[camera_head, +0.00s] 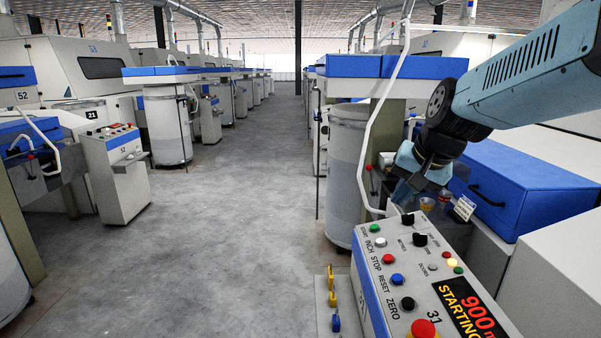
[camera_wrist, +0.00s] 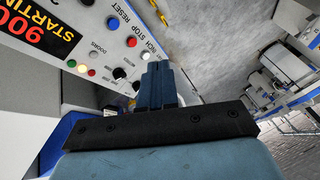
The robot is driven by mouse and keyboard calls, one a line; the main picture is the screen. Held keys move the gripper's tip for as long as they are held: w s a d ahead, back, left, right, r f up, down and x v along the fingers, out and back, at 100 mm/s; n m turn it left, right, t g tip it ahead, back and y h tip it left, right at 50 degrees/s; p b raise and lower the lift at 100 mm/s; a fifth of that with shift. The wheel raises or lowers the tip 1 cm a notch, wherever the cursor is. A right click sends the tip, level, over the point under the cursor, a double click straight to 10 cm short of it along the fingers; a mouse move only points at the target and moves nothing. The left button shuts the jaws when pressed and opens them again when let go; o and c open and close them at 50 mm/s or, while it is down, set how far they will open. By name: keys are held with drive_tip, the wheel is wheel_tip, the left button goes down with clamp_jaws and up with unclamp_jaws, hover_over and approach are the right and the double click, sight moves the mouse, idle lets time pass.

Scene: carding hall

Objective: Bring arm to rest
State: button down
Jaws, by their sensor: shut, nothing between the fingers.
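My light blue arm reaches in from the right of the head view, with a black wrist joint. My gripper (camera_head: 402,192) points downward just beyond the far end of the control panel (camera_head: 405,265). In the wrist view my gripper (camera_wrist: 159,70) shows its dark blue fingers closed together with nothing between them. The panel carries coloured buttons, black knobs and a red display reading 900 and "STARTING". It also shows at the upper left of the wrist view (camera_wrist: 90,50). I cannot tell how far the fingertips are from the panel.
Small cups (camera_head: 427,204) and a little label card (camera_head: 464,208) sit beside the gripper. A blue cover (camera_head: 520,185) lies to the right. A white bent pipe (camera_head: 372,130) rises close to the left of the gripper. The grey aisle floor (camera_head: 220,230) is clear, with machines along both sides.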

drive_tip(key=s+d+n+h, duration=0.2)
drive_tip(key=s+d+n, duration=0.1)
drive_tip(key=s, duration=1)
drive_tip(key=shift+s+f+n, duration=0.25)
drive_tip(key=shift+s+n, duration=0.15)
drive_tip(key=shift+n, duration=0.2)
